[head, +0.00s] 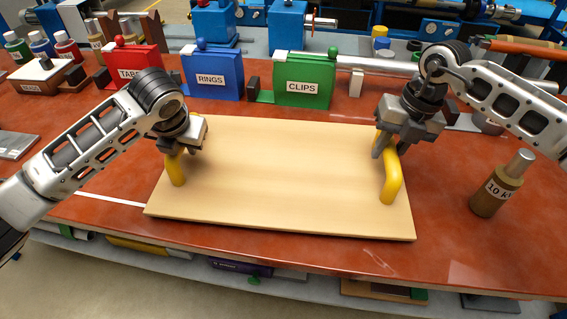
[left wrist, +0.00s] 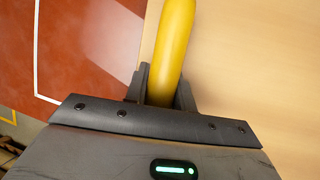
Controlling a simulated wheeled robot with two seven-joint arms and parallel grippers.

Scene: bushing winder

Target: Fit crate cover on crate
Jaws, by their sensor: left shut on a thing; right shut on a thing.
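The crate cover (head: 283,183) is a flat pale wooden board with a yellow handle near each end. My left gripper (head: 177,152) is shut on the left yellow handle (head: 175,170), which also shows between the fingers in the left wrist view (left wrist: 172,50). My right gripper (head: 384,150) is shut on the right yellow handle (head: 391,180). The cover lies roughly level above the red table. The crate is not visible; I cannot tell whether it is under the cover.
Red, blue and green boxes marked TABS (head: 134,68), RINGS (head: 212,76) and CLIPS (head: 303,80) stand behind the cover. A brown 10 kV bushing (head: 498,190) stands to the right. Several bottles (head: 45,45) are at the back left. The table's front edge is close to the cover.

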